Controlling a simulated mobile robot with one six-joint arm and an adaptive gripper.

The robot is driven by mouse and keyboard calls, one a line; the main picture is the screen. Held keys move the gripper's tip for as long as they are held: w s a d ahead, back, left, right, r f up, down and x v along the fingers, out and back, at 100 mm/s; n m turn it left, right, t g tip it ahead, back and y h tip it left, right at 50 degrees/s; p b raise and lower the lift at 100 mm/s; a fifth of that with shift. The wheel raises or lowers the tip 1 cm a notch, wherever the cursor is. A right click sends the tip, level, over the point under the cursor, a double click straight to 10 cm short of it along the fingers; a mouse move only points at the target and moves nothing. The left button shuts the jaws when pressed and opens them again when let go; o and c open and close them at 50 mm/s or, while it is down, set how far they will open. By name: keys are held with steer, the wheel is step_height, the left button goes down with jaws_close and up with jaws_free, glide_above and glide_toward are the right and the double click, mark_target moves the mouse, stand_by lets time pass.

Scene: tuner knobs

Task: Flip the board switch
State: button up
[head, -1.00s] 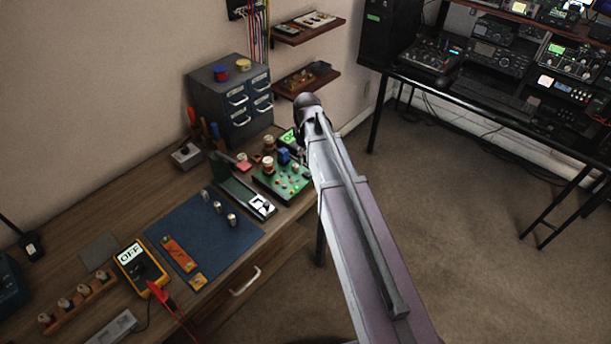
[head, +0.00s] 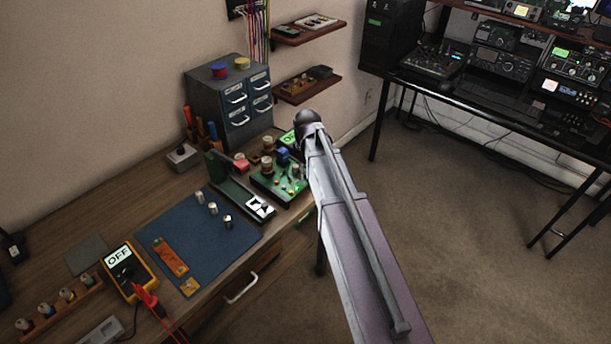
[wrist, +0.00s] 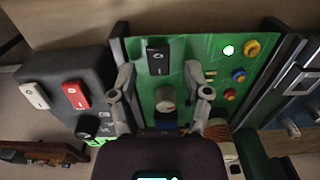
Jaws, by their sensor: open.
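The green board (wrist: 190,50) fills the middle of the wrist view. A black rocker switch (wrist: 158,57) sits on its upper left part, with a silver-grey knob (wrist: 165,98) below it. I cannot tell whether the fingers touch the board. In the head view the green board (head: 268,186) is on the bench, partly behind my arm; the gripper is hidden there.
A dark box (wrist: 85,65) with a white and a red rocker switch is left of the board in the wrist view. On the bench are a blue mat (head: 200,250) with small knobs, a yellow multimeter (head: 142,288) and a drawer cabinet (head: 210,100).

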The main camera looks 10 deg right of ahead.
steer(key=shift+f, duration=0.15)
jaws_close()
steer(key=shift+s, duration=0.1)
steer(key=shift+s+d+t+y, duration=0.1)
steer(key=shift+s+t+y, duration=0.1)
steer(key=shift+t+y, duration=0.3)
steer(key=shift+t, duration=0.4)
jaws_free()
steer(key=shift+w, duration=0.1)
steer(key=shift+w+g, duration=0.15)
steer(key=shift+g, duration=0.15)
